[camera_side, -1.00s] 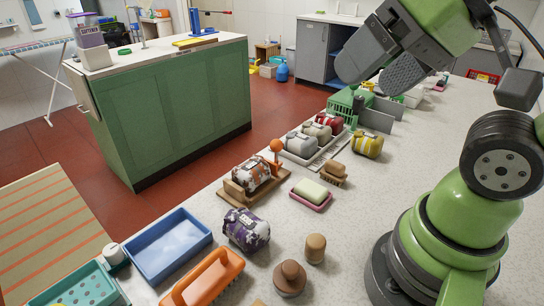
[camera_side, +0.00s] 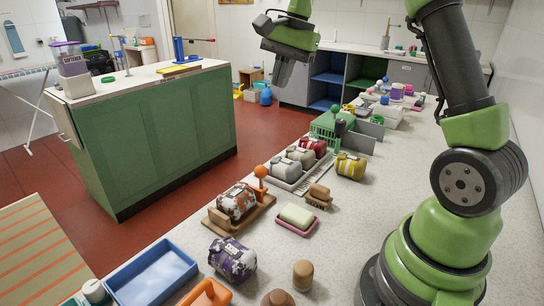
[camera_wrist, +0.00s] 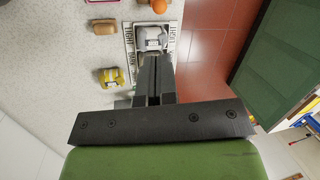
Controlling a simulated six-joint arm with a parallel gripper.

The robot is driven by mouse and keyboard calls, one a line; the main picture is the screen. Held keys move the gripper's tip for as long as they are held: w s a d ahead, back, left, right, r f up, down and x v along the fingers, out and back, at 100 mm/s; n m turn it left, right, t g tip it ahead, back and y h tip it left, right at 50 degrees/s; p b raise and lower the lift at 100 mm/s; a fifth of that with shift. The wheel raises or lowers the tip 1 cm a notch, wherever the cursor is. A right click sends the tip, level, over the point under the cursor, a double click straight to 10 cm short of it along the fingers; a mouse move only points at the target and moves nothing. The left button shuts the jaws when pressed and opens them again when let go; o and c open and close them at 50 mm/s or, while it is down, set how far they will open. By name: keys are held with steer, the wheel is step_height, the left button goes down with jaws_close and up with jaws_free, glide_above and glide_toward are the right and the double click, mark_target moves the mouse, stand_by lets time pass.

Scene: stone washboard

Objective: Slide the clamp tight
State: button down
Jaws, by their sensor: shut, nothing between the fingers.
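A wooden board (camera_side: 222,228) carries an orange, white and black bundle (camera_side: 236,202) and an upright post with an orange ball knob (camera_side: 260,171) at its far right end. It looks like the clamp, though I cannot tell this for certain, nor whether it presses on the bundle. The orange knob (camera_wrist: 159,5) is cut by the top edge of the wrist view. My gripper (camera_side: 281,84) points down, high beyond the board at the back. Its fingers (camera_wrist: 154,62) are together and empty, above the tray of bundles in the wrist view.
A labelled tray (camera_side: 299,183) holds grey and red bundles. A yellow bundle (camera_side: 350,166), a brush (camera_side: 318,196), a soap dish (camera_side: 297,218) and a purple bundle (camera_side: 232,260) stand nearby. A green crate (camera_side: 325,128) stands behind. The right counter (camera_side: 395,180) is largely clear.

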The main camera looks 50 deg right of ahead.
mark_target(264, 167)
steer(key=w+d+f+m+g+y, duration=0.1)
steer(key=w+d+f+m, duration=0.1)
steer(key=d+f+m, duration=0.5)
steer(key=f, duration=0.4)
steer(key=a+f+n, duration=0.1)
steer(key=f, duration=0.3)
steer(key=f+n, duration=0.1)
steer(key=f, duration=0.3)
steer(key=shift+w+a+g, duration=0.15)
steer(key=shift+w+g, duration=0.15)
steer(key=shift+w+a+f, duration=0.15)
steer(key=shift+a+f, duration=0.1)
steer(key=shift+a, duration=0.4)
steer(key=shift+w+a+f, duration=0.15)
steer(key=shift+a+f, duration=0.1)
steer(key=shift+a, duration=0.45)
steer(key=shift+w+a+f, duration=0.15)
steer(key=shift+a+f, duration=0.1)
steer(key=shift+a, duration=0.4)
steer(key=shift+a, duration=1.25)
steer(key=shift+d, duration=0.1)
